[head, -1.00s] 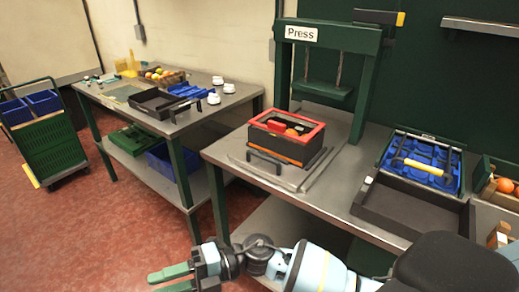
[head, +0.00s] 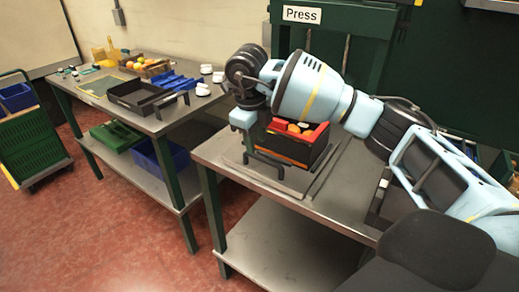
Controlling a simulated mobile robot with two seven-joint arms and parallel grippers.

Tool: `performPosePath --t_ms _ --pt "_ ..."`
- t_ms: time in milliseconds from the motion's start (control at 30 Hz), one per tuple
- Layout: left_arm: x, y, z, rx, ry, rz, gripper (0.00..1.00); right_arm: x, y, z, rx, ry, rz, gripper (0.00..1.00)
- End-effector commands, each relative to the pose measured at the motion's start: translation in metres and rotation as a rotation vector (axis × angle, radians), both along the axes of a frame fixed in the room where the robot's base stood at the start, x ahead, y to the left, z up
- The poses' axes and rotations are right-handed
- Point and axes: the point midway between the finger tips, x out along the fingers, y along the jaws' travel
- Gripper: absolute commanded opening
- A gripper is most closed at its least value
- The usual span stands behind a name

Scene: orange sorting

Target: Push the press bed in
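The green press with its "Press" sign (head: 301,14) stands at the back of the metal table, largely hidden by my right arm. The press bed (head: 292,184) is a flat metal plate in front of the press, with a black handle (head: 268,167) at its front edge. A dark box with a red rim (head: 318,137) sits on it, holding orange items; my arm covers part of it. My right gripper (head: 246,140) hangs at the bed's front left, above and near the handle. Its fingers are not clear, nor is any contact. My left gripper is out of view.
A second table (head: 185,120) at left holds a black tray (head: 140,98), blue trays, white cups and a crate of fruit. A green cart (head: 35,140) stands far left. Red floor (head: 110,235) lies open in front. My arm hides much of the right side.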

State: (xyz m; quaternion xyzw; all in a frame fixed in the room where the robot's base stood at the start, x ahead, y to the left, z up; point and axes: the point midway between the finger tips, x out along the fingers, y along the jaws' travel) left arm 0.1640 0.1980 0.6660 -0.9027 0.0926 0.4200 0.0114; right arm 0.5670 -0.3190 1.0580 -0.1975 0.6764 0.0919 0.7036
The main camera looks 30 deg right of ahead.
Motion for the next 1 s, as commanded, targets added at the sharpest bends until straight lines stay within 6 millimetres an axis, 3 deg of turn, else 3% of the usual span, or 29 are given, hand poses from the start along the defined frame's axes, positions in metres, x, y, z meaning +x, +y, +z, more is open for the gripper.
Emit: performPosePath --t_ms 133,367,800,1000 --pt "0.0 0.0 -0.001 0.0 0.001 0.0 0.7 0.001 -0.012 0.01 -0.044 -0.008 -0.026 0.36" --pt "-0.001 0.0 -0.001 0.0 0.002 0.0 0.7 0.001 -0.014 0.005 -0.045 -0.007 -0.026 0.36" --pt "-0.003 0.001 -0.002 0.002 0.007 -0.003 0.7 0.005 -0.024 -0.054 -0.042 -0.007 -0.025 0.36" --pt "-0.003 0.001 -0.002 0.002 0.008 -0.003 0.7 0.007 -0.026 -0.065 -0.042 -0.009 -0.024 0.36"
